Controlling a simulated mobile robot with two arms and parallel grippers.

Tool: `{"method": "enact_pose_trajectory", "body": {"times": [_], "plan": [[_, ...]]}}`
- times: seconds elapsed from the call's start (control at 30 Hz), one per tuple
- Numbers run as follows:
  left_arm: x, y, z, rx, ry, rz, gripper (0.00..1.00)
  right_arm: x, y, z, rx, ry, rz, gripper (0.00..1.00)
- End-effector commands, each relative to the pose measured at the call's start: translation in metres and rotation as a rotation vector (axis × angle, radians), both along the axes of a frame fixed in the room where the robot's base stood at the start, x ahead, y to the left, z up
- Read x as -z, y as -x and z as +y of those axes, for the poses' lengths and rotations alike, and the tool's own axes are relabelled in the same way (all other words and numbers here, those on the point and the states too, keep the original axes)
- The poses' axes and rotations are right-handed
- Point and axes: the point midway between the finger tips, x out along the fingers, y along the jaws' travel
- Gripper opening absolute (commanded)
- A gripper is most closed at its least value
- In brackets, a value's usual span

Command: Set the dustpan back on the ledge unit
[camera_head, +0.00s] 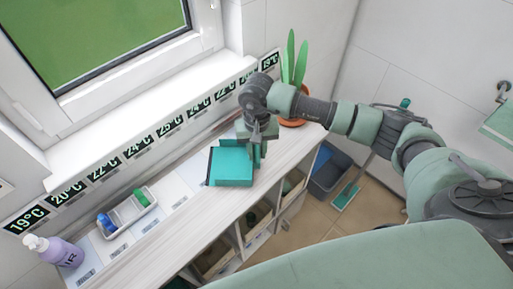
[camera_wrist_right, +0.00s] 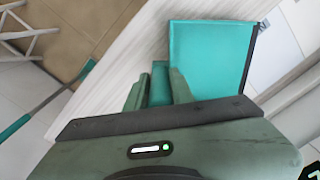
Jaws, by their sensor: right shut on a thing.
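The teal dustpan (camera_head: 231,168) is at the top of the ledge unit (camera_head: 160,222), toward its right part. I cannot tell whether it rests on the surface or is just above it. My right gripper (camera_head: 257,146) is at the dustpan's right side, shut on its short handle. In the right wrist view the dustpan (camera_wrist_right: 208,58) shows its flat pan with a dark front lip, and the handle (camera_wrist_right: 160,84) sits between the fingers of my right gripper (camera_wrist_right: 158,90). My left gripper is not in view.
A potted plant (camera_head: 291,70) in an orange pot stands at the ledge's far right end. A white tray (camera_head: 128,212) with small items and a purple pump bottle (camera_head: 55,252) stand at the left. A grey bin (camera_head: 328,170) stands on the floor. Temperature labels line the wall.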

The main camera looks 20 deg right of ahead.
Motion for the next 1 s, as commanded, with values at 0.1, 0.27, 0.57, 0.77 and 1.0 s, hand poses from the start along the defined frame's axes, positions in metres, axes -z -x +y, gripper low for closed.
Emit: {"method": "enact_pose_trajectory", "body": {"times": [0.1,0.27,0.57,0.77,1.0], "plan": [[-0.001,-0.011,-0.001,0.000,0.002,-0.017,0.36,0.000,-0.001,0.000,0.000,-0.001,-0.003,0.00],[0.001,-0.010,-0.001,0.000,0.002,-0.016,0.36,0.002,-0.001,0.000,0.000,0.000,-0.003,0.00],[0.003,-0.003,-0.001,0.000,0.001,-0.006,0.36,0.003,-0.001,0.000,0.000,0.000,-0.002,0.45],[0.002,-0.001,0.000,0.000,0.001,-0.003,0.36,0.001,-0.001,0.000,0.000,0.000,-0.002,0.45],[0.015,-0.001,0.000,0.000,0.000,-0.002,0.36,-0.023,-0.003,-0.001,-0.002,0.000,-0.011,0.45]]}}
